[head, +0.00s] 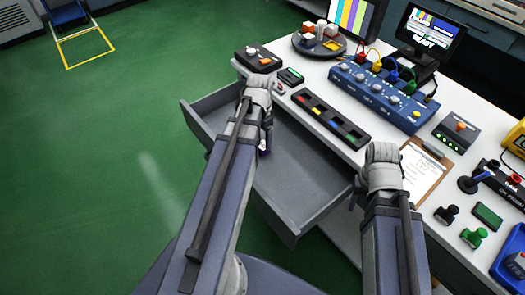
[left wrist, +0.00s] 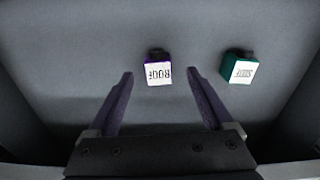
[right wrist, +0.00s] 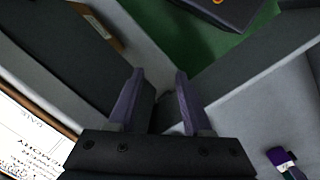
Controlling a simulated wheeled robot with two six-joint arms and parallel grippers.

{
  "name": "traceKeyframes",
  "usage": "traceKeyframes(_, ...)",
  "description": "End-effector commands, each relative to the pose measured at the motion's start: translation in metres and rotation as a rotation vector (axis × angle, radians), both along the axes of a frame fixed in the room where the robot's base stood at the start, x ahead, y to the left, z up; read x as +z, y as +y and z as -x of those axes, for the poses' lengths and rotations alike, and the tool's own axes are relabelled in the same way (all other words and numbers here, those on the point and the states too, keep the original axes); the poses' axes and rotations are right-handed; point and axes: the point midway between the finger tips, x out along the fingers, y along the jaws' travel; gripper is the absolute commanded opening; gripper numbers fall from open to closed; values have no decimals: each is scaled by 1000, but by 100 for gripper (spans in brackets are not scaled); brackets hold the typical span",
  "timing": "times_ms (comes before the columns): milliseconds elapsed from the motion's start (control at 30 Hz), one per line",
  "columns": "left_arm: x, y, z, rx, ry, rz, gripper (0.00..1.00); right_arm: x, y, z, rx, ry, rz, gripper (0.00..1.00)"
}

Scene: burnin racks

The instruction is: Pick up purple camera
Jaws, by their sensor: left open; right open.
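The purple camera (left wrist: 158,74), a small block with a white lettered label and a dark top, lies on the drawer floor in the left wrist view. In the head view only a purple sliver (head: 264,151) shows beside my left arm. My left gripper (left wrist: 161,73) is open above the drawer, its fingertips to either side of the camera in the picture; I see no contact. My right gripper (right wrist: 160,73) is open and empty near the drawer's edge. A purple item with a white label (right wrist: 286,165) shows at lower right in the right wrist view.
A teal block with a white label (left wrist: 240,71) lies right of the camera. The open grey drawer (head: 300,185) has raised walls. The white table (head: 350,75) above holds a clipboard (head: 424,170), a slotted dark tray (head: 330,120), and a green camera-like item (head: 474,237).

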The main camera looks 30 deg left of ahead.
Motion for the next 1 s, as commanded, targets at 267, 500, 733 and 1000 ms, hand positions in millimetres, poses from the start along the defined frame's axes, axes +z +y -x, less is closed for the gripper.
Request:
traceKeyframes(267,-21,-2,1,0,0,0,85,-21,0,0,0,0,0,50)
traceKeyframes(500,-50,-3,1,0,0,0,85,-50,0,0,0,0,0,50)
traceKeyframes(733,-51,-2,1,0,0,0,85,-51,0,0,0,0,0,50)
traceKeyframes(1000,-51,-2,1,0,0,0,65,-51,0,0,0,0,0,50)
